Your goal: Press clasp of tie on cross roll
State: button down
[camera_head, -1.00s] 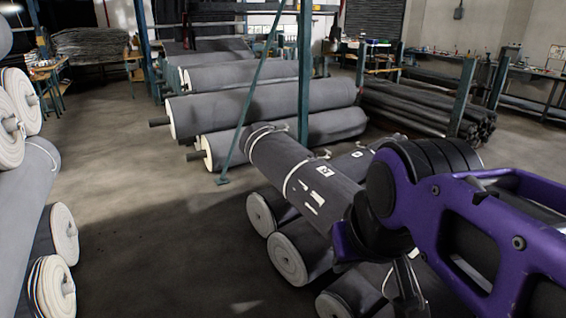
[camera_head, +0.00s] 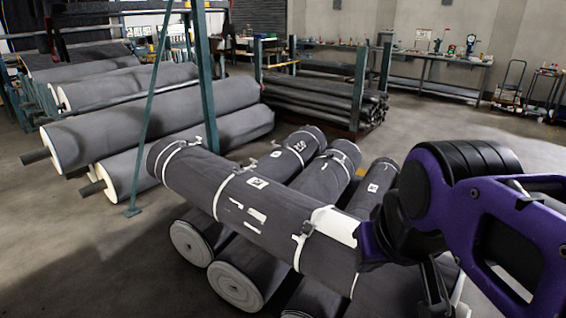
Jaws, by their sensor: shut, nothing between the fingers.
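The dark grey cross roll (camera_head: 278,222) lies across the top of several other rolls, running from the centre left down toward my arm. White ties (camera_head: 221,195) circle it at intervals. One tie has a small clasp (camera_head: 305,229) beside a white patch on the upper side, and another clasp (camera_head: 198,141) shows near the far end. My gripper (camera_head: 435,292) hangs below my purple and black arm at the lower right, to the right of the cross roll. It is shut and empty, apart from the clasps. The near end of the cross roll is hidden by my arm.
Lower rolls with pale round ends (camera_head: 235,287) lie under the cross roll. A teal post (camera_head: 204,80) and slanted brace stand behind it. Large rolls (camera_head: 150,125) rest at left, and a stack of thin rolls (camera_head: 322,95) at the back. Floor is open at lower left.

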aim_at(307, 228)
jog(key=i+j+z, duration=0.15)
jog(key=j+z, duration=0.25)
jog(key=i+j+z, duration=0.1)
jog(key=j+z, duration=0.25)
jog(key=i+j+z, duration=0.15)
jog(key=j+z, duration=0.15)
jog(key=j, duration=0.2)
jog(key=j+z, duration=0.3)
jog(key=j, duration=0.15)
jog(key=k+l+z, duration=0.3)
jog(key=k+z, duration=0.15)
jog(key=i+j+u, duration=0.45)
jog(key=i+l, duration=0.05)
jog(key=l, duration=0.05)
